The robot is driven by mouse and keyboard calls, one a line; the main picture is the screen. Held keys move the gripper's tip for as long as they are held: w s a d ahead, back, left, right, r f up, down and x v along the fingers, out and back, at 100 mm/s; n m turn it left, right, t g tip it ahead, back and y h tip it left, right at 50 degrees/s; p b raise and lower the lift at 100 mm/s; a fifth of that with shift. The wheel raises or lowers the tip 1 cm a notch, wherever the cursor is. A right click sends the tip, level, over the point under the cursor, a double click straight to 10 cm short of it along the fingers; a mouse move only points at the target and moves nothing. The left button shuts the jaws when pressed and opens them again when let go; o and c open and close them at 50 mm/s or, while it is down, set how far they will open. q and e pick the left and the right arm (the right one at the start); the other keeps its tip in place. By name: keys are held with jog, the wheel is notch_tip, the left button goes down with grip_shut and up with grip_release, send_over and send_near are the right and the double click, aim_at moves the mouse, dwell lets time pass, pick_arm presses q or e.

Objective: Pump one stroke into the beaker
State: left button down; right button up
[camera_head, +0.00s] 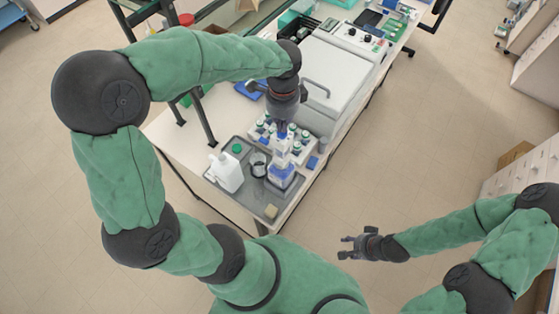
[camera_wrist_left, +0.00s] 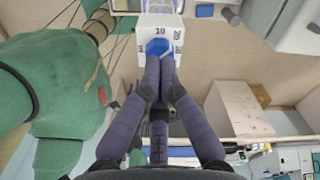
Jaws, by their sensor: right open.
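The pump dispenser (camera_head: 281,172), a bottle with blue liquid and a white-and-blue head, stands on the grey tray. The clear beaker (camera_head: 258,165) stands just left of it. My left gripper (camera_head: 283,124) points down right above the dispenser head. In the left wrist view its fingers (camera_wrist_left: 162,62) are together at the blue top of the white dispenser head (camera_wrist_left: 160,28); whether they press on it I cannot tell. The body of the dispenser is mostly hidden there. My right gripper (camera_head: 350,247) is open and empty, away from the bench over the floor.
A white jug (camera_head: 226,172) stands at the tray's left, with a green-capped item (camera_head: 237,148) behind it. A beige block (camera_head: 271,211) lies at the front of the tray (camera_head: 246,196). A rack of small bottles (camera_head: 300,149) and a large grey-white machine (camera_head: 320,75) stand behind.

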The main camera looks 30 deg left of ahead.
pick_arm(q)
jog(key=shift+f+b, duration=0.95)
jog(key=shift+f, duration=0.55)
jog(key=shift+s, duration=0.1)
dwell(0.3)
jog(key=shift+r+p, duration=1.55)
jog(key=shift+r, duration=0.4)
jog(key=shift+r, duration=0.1)
jog(key=shift+r+p, duration=1.9)
jog(key=shift+r, duration=0.55)
jog(key=shift+f, duration=0.1)
